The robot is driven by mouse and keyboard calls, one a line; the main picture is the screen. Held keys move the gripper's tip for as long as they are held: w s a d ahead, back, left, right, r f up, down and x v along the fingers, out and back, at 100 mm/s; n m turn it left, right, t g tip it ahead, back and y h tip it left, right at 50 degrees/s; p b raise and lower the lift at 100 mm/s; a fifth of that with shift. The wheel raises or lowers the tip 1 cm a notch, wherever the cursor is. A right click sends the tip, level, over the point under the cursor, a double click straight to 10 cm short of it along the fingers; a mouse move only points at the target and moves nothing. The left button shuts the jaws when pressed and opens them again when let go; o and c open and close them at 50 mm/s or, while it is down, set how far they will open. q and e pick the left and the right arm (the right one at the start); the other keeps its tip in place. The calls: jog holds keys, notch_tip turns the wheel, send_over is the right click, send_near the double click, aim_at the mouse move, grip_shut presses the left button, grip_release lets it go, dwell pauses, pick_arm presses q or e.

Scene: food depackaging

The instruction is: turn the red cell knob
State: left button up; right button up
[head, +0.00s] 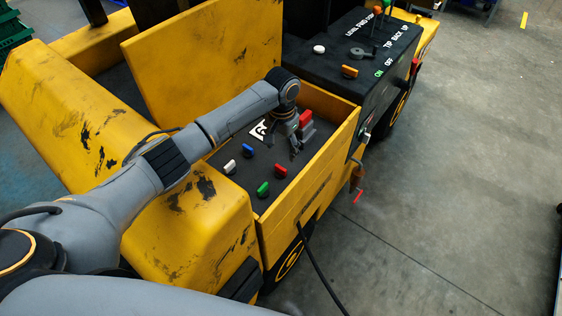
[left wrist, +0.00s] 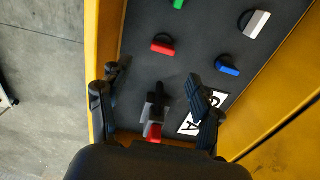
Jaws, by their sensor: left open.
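The red cell knob (head: 281,170) sits on the dark panel inside the yellow machine's bay. It also shows in the left wrist view (left wrist: 163,47), beyond my fingertips, with its bar lying roughly across the picture. My left gripper (head: 293,141) is over the panel's far end; in the left wrist view (left wrist: 152,80) its fingers are spread wide, apart from the knob. Between the fingers is a grey and black fitting with a red part (left wrist: 153,132), partly hidden by the gripper body. My right gripper is not in view.
A green knob (head: 263,188), a blue knob (head: 247,150) and a white knob (head: 230,167) stand near the red one. A yellow side wall (head: 308,190) edges the panel, and a raised yellow lid (head: 190,60) stands behind. A black control box (head: 340,60) is beyond.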

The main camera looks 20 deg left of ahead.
pick_arm(q)
send_over(281, 168)
notch_tip(281, 168, down, 4)
jog(key=shift+s+f, duration=0.1)
jog(key=shift+f, duration=0.05)
notch_tip(281, 168, down, 5)
jog(key=shift+r, duration=0.1)
jog(key=shift+f, duration=0.25)
jog(key=shift+w+a+f, duration=0.1)
jog(key=shift+w+f, duration=0.05)
jog(key=shift+w, duration=0.05)
jog(key=shift+c, duration=0.2)
jog(key=c, duration=1.1)
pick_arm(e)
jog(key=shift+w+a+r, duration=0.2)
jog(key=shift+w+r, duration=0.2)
